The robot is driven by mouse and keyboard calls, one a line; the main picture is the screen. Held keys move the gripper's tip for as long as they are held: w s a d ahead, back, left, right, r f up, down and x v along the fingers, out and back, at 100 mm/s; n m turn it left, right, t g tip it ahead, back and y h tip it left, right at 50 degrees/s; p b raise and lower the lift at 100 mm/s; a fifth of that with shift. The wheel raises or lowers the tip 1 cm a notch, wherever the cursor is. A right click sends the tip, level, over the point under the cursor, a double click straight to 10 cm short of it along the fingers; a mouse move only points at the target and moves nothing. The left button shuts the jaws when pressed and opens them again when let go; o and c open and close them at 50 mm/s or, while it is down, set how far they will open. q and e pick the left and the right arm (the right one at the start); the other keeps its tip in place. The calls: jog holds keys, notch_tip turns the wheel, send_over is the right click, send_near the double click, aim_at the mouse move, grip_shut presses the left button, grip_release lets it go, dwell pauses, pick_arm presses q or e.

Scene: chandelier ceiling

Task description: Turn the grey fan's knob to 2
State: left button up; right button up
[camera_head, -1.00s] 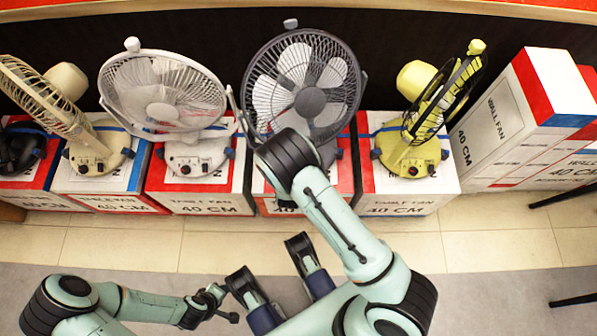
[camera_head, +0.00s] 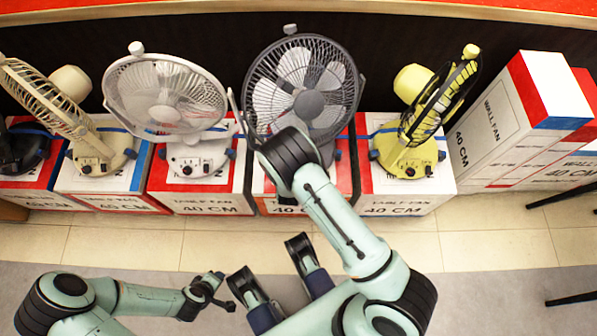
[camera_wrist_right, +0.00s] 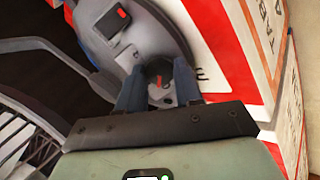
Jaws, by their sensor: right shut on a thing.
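The grey fan (camera_head: 305,88) stands on its box at the back, in the middle of the head view. In the right wrist view its grey base (camera_wrist_right: 150,38) fills the upper middle, with a small round knob (camera_wrist_right: 160,78) bearing a red mark. My right gripper (camera_wrist_right: 159,88) is shut on this knob, one blue finger on each side. The setting numbers are not readable. In the head view my right arm hides the knob and the right gripper. My left gripper (camera_head: 224,291) is open and empty, low in front, away from the fans.
A white fan (camera_head: 168,95) stands left of the grey one, and a yellow-green fan (camera_head: 425,115) right of it. A beige fan (camera_head: 75,115) is further left. Wall fan boxes (camera_head: 520,120) are stacked at the right. The floor (camera_head: 480,240) in front is clear.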

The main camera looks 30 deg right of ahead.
jog(key=m, duration=0.3)
jog(key=shift+d+r+p, duration=0.1)
jog(key=shift+p, duration=0.25)
jog(key=m, duration=0.2)
jog(key=shift+m+y, duration=0.3)
jog(key=m, duration=0.2)
jog(key=shift+d+m+p, duration=0.1)
jog(key=shift+m+p, duration=0.2)
jog(key=shift+p, duration=0.05)
jog(key=shift+m+y, duration=0.4)
jog(key=shift+m, duration=0.8)
pick_arm(q)
jog(key=shift+w+d+r, duration=0.2)
jog(key=shift+d+r, duration=0.05)
jog(key=shift+r, duration=0.35)
jog(key=shift+w+d+r, duration=0.15)
jog(key=shift+d+r, duration=0.05)
jog(key=shift+r, duration=0.35)
pick_arm(e)
jog(key=shift+m, duration=1.3)
jog(key=o, duration=1)
jog(key=shift+o, duration=0.2)
